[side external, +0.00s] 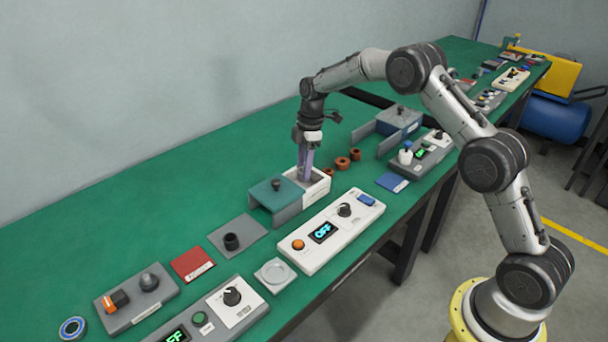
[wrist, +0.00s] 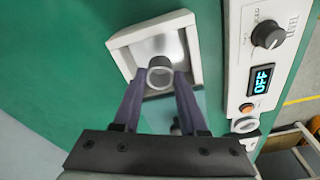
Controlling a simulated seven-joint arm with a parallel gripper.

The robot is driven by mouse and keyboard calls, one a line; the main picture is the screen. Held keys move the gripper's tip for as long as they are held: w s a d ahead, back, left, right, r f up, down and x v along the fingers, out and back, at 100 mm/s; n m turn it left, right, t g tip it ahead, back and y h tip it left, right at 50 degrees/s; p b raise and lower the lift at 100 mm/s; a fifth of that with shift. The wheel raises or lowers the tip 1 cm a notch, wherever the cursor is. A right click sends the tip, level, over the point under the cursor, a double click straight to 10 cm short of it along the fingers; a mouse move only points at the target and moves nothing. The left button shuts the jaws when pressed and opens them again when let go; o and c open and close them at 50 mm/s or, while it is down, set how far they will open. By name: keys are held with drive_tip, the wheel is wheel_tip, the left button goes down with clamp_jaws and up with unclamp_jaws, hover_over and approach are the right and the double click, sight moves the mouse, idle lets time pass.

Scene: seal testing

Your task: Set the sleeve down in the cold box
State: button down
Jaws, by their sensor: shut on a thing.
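My gripper (side external: 305,172) points down into a white open-topped box (side external: 322,187), its purple fingers reaching inside the walls. In the wrist view, the gripper (wrist: 160,80) is shut on a short grey sleeve (wrist: 160,67), seen as a ring between the fingertips. The sleeve is over the pale metal floor of the white box (wrist: 190,45). Whether it touches the floor I cannot tell. In the side view the sleeve is hidden by the box wall and fingers. The box's teal cover (side external: 273,190) sits to the left of the opening, leaving it uncovered.
A white control panel (side external: 318,245) reading OFF lies just in front of the box. Several brown rings (side external: 342,163) stand behind it at right. A grey plate with a black piece (side external: 231,241) lies at left. The green table (side external: 150,235) is clear at back left.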

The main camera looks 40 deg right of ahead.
drive_tip(key=shift+f, duration=1.5)
drive_tip(key=shift+f, duration=0.2)
drive_tip(key=shift+c, duration=2.2)
unclamp_jaws()
